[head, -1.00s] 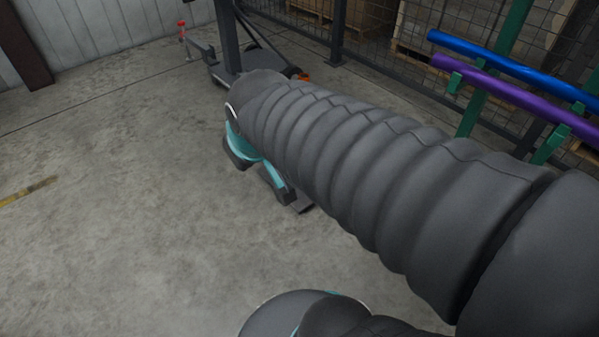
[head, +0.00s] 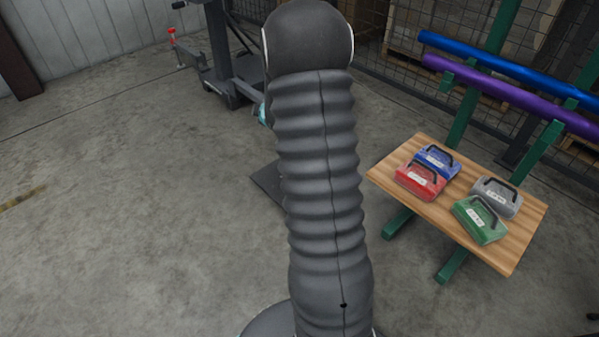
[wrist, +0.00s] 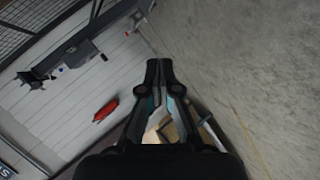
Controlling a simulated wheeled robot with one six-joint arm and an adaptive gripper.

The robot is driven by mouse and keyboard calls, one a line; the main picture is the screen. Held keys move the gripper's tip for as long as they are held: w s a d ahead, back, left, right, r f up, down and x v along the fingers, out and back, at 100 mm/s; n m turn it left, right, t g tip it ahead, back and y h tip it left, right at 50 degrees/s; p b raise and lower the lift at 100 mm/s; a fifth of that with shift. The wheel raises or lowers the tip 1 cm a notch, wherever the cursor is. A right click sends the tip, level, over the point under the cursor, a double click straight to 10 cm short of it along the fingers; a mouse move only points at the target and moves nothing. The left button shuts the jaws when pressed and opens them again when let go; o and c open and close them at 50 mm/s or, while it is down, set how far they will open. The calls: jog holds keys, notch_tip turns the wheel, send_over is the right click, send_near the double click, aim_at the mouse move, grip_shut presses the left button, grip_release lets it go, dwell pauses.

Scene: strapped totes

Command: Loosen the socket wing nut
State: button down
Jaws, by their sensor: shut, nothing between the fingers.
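Four totes stand on a wooden table at the right of the head view: a red tote (head: 420,181), a blue tote (head: 438,160), a grey tote (head: 497,196) and a green tote (head: 480,219). Each has a dark handle and a white label too small to read. I cannot make out a wing nut on any of them. My gripper (wrist: 159,66) is shut and empty in the wrist view, pointing towards the wall and floor, away from the totes.
The wooden table (head: 515,255) has bare board at its front. Behind it are a blue roll (head: 470,54) and a purple roll (head: 500,90) on a green rack. A dark lift (head: 232,75) stands at the back left. The left floor is clear.

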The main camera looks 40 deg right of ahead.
jog(key=d+f+n+t, duration=0.15)
jog(key=d+f, duration=0.35)
jog(key=f, duration=0.5)
jog(key=d+f+n+t, duration=0.1)
jog(key=d+f+n, duration=0.3)
jog(key=f, duration=0.7)
jog(key=s+d+f+n+t+b, duration=0.1)
jog(key=s+f+t, duration=0.1)
jog(key=s+f, duration=0.5)
jog(key=s+d+f+n+t+b, duration=0.1)
jog(key=s+f+t, duration=0.15)
jog(key=f, duration=0.85)
jog(key=shift+g+y, duration=0.3)
jog(key=shift+g, duration=0.1)
jog(key=w, duration=0.3)
jog(key=w+d, duration=0.1)
jog(key=w, duration=0.4)
jog(key=shift+w+d, duration=0.3)
jog(key=shift+w, duration=0.05)
jog(key=d, duration=0.3)
jog(key=shift+w+d+r+b, duration=0.1)
jog(key=shift+w+b, duration=0.1)
jog(key=shift+b, duration=0.1)
jog(key=shift+d, duration=0.45)
